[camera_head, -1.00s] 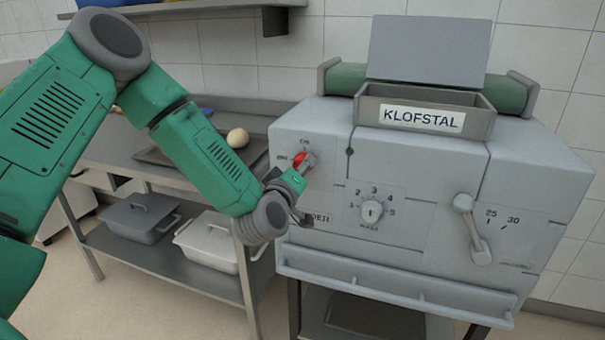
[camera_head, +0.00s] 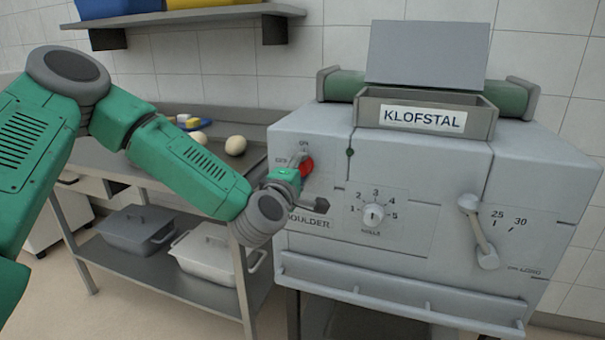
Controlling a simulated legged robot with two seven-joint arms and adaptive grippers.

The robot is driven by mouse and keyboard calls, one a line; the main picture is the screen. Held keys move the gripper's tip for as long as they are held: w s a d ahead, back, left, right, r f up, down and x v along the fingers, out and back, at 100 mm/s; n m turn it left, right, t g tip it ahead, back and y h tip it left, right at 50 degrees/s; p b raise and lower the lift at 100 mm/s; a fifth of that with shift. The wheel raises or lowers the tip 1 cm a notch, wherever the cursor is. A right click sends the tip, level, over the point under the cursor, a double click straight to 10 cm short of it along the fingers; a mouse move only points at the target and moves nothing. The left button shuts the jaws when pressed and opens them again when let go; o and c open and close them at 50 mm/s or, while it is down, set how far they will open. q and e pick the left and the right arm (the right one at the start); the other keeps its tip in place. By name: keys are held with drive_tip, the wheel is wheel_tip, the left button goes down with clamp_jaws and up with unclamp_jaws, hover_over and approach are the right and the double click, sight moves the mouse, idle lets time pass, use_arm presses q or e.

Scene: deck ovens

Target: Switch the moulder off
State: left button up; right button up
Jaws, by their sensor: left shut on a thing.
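The grey moulder (camera_head: 400,170) stands at the right, with a KLOFSTAL sign on its hopper. Its switch, with a red grip (camera_head: 307,167), is at the front's upper left, beside an ON mark above and an OFF mark to the left. My left gripper (camera_head: 299,165) is shut on the switch at the panel. The fingers partly hide the switch, so I cannot tell exactly which mark it points at. My right gripper is not in view.
A roller knob (camera_head: 373,214) and a grey lever (camera_head: 477,230) are on the moulder's front. A steel table (camera_head: 100,165) at the left holds dough balls (camera_head: 235,145). Lidded tubs (camera_head: 208,255) sit on its lower shelf. A wall shelf (camera_head: 190,16) hangs above.

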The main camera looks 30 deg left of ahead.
use_arm(q)
drive_tip(key=shift+a+f, duration=0.1)
drive_tip(key=shift+f, duration=0.05)
idle(0.3)
drive_tip(key=o, duration=1.1)
drive_tip(key=shift+o, duration=0.2)
drive_tip(key=shift+a, duration=0.1)
drive_tip(key=v, duration=1.1)
drive_tip(key=shift+s, duration=0.4)
drive_tip(key=shift+f, duration=0.1)
